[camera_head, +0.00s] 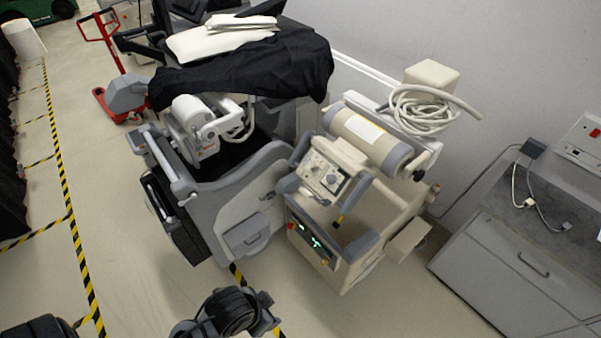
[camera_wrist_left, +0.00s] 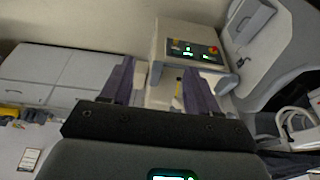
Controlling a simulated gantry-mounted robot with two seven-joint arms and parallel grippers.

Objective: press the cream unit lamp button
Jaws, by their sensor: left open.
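The cream unit (camera_head: 355,205) stands right of centre in the head view. Its front panel (camera_head: 315,238) has green lit displays and a red knob, and a separate grey-framed control box (camera_head: 325,173) sits above. I cannot tell which small control is the lamp button. In the left wrist view the cream unit (camera_wrist_left: 162,42) and its lit panel (camera_wrist_left: 190,52) lie beyond my left gripper (camera_wrist_left: 160,68). The gripper's two fingers are apart, with nothing between them. Contact with the unit is not visible. My right gripper is not in view.
A grey cart (camera_head: 235,215) partly covered by black cloth (camera_head: 255,70) stands to the left of the cream unit. Coiled cable (camera_head: 425,108) lies on the unit's upper part. Grey cabinets (camera_head: 510,265) stand at right.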

